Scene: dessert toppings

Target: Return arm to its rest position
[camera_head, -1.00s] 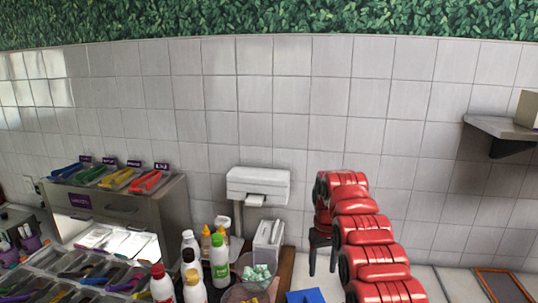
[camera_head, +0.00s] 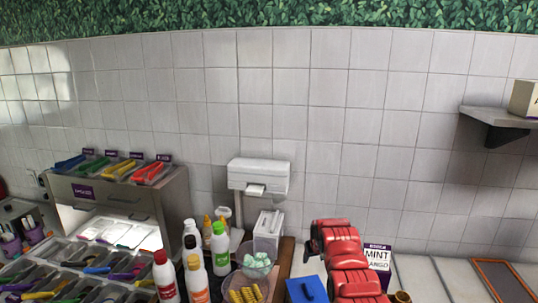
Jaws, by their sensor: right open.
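My right arm, red and segmented, rises from the bottom edge right of the middle. Its front end is beside a blue object and in front of a white sign. My right gripper (camera_head: 308,252) shows only as a small dark part at the left of the arm's front end; most of it is hidden. It is open, and I see nothing held in it. My left arm and left gripper are not in view.
Several bottles (camera_head: 220,250), a clear bowl of pale pieces (camera_head: 257,262) and a blue object (camera_head: 307,291) stand left of my arm. A MINT sign (camera_head: 377,257) stands behind it. A framed board (camera_head: 505,283) is at right. A wall shelf (camera_head: 497,117) holds a box.

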